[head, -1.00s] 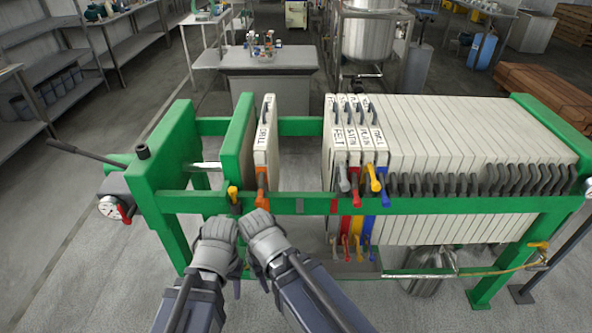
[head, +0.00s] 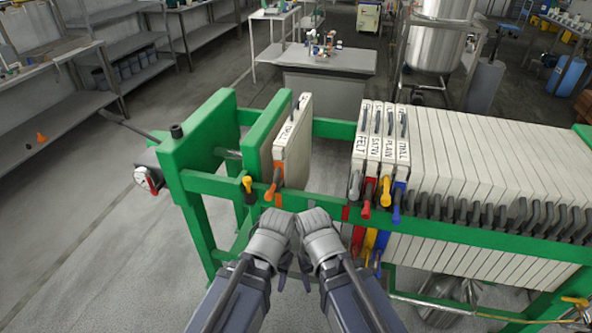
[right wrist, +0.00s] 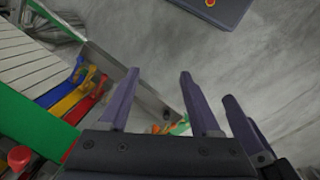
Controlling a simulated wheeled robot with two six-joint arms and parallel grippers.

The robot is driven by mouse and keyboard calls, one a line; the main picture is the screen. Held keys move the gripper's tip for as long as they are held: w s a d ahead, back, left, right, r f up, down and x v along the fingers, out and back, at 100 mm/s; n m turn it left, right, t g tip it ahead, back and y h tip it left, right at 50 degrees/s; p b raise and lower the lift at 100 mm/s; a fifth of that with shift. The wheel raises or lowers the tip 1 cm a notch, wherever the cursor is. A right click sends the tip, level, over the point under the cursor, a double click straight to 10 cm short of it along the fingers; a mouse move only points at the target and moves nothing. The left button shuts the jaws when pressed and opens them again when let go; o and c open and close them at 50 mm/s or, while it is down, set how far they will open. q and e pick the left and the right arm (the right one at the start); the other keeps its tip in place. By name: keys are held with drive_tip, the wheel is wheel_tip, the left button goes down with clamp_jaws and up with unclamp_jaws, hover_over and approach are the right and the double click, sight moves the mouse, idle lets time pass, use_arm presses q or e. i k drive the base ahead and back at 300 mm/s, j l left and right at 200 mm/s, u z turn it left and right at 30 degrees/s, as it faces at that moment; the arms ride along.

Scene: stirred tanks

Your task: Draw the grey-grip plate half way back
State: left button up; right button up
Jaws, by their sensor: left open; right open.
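The grey-grip plate, labelled FELT (head: 360,145), is the leftmost of the pale plates packed at the right of the green frame. Its grey grip (head: 355,186) hangs at the front rail. Red, yellow and blue grips follow to its right. My left gripper (head: 272,240) and right gripper (head: 318,238) are side by side in front of the rail, left of the grey grip and apart from it. Their fingertips are mostly hidden in the head view. In the right wrist view my right gripper (right wrist: 207,92) is open and empty. I cannot make out the grey grip there.
An orange-grip plate (head: 294,145) stands by the green pressing plate (head: 262,140). An open gap lies between it and the grey-grip plate. The green front rail (head: 330,207) runs across. Many plates with dark grips (head: 500,215) fill the right side.

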sight(358, 171)
drive_tip(key=z, duration=0.4)
drive_tip(key=j+z, duration=0.9)
drive_tip(key=j, duration=0.35)
drive_tip(key=k+j, duration=0.15)
drive_tip(key=j, duration=0.25)
drive_tip(key=j+z, duration=0.15)
drive_tip(key=j, duration=0.3)
drive_tip(key=k+j, duration=0.15)
drive_tip(key=j, duration=0.25)
drive_tip(key=k+l, duration=0.35)
drive_tip(key=i+j, duration=0.35)
drive_tip(key=z, duration=0.05)
